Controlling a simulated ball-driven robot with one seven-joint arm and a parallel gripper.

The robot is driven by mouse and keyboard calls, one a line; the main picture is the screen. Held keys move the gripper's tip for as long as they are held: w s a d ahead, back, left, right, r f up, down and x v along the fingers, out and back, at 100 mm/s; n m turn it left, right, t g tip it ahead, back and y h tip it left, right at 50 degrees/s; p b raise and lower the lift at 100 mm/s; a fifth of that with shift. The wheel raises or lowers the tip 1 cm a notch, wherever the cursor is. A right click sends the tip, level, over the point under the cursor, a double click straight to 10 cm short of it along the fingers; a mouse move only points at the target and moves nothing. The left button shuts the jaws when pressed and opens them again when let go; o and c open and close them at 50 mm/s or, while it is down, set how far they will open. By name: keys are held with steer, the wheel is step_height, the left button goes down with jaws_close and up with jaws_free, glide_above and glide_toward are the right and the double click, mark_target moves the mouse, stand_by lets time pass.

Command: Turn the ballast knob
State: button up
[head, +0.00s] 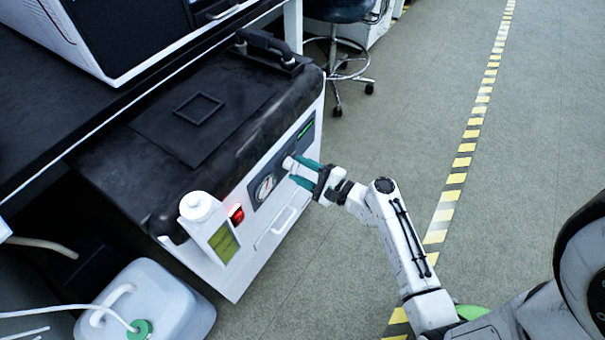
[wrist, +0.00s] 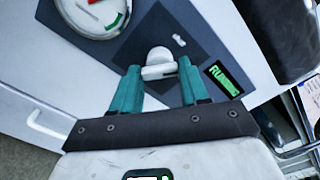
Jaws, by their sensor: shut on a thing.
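The ballast knob (wrist: 158,64) is a small white knob with a flat grip bar, on the dark panel of the pump cabinet's front. My gripper (wrist: 160,72) has teal fingers, one on each side of the knob's bar, and is shut on it. In the head view my gripper (head: 298,171) reaches the panel from the right, and the knob (head: 289,163) shows as a pale bit at the fingertips, partly hidden. A small white mark (wrist: 179,40) sits on the panel beyond the knob.
A round gauge (head: 264,187) is beside the knob, and a lit green display (wrist: 223,79) is on its other side. A stool (head: 338,50) stands behind. The floor at right is clear.

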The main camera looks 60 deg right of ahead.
steer(key=shift+f+n+b, duration=0.1)
steer(key=shift+n+b, duration=2.5)
steer(key=shift+n, duration=1)
steer(key=o, duration=1.1)
steer(key=shift+c, duration=0.2)
steer(key=s+p, duration=0.1)
steer(key=s, duration=0.9)
steer(key=shift+s+d, duration=0.15)
steer(key=shift+s, duration=0.25)
